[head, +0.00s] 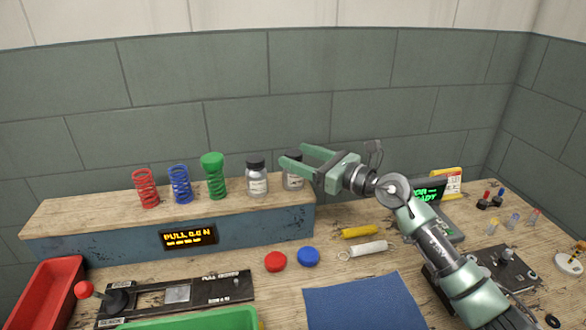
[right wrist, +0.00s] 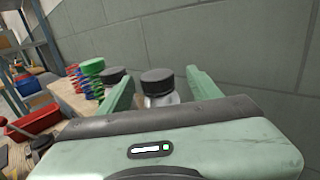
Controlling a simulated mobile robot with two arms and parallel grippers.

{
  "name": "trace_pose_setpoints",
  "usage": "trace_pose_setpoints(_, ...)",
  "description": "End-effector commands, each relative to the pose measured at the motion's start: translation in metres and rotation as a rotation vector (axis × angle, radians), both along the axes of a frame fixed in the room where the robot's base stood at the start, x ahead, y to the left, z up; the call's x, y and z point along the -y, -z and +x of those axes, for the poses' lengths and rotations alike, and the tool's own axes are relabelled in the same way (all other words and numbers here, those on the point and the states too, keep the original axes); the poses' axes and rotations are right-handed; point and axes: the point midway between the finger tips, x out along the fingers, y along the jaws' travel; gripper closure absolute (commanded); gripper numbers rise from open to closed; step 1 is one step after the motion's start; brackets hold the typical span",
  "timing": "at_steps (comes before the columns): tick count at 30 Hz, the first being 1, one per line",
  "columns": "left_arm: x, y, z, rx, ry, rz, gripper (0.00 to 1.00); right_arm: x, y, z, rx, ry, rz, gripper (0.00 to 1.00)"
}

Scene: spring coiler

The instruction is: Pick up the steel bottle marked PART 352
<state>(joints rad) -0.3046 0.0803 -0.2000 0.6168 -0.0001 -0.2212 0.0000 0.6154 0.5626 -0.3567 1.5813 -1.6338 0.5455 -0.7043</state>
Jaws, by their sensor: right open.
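Two steel bottles with black caps stand upright on the raised wooden shelf. The left bottle (head: 257,182) is clear of my gripper; the right bottle (head: 293,182) is at the shelf's right end. Their labels are too small to read, so I cannot tell which is PART 352. My right gripper (head: 293,155) is open, its fingers reaching left over the right bottle and partly hiding its cap. In the right wrist view, that bottle (right wrist: 160,98) appears between the two spread fingers, with the other bottle (right wrist: 112,76) behind the left finger. My left gripper is not in view.
Red (head: 146,190), blue (head: 180,184) and green (head: 214,178) springs stand left of the bottles. A wall is close behind the shelf. Red (head: 275,262) and blue (head: 308,257) discs and a blue mat (head: 362,303) lie in front. A red bin (head: 45,300) is at left.

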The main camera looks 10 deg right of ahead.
Motion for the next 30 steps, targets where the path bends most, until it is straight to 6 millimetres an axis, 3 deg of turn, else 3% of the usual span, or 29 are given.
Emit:
trace_pose_setpoints(8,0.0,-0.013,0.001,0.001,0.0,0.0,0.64,-0.03,0.0,0.027,-0.001,0.0,0.002,0.37)
trace_pose_setpoints(17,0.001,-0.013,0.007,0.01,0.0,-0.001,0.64,-0.033,0.002,0.031,-0.001,0.0,0.0,0.37)
trace_pose_setpoints(24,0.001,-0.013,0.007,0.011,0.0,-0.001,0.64,-0.033,0.002,0.031,-0.001,0.0,0.0,1.0)
trace_pose_setpoints(30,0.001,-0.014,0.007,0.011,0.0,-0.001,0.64,-0.033,0.0,0.031,0.0,0.0,0.001,1.0)
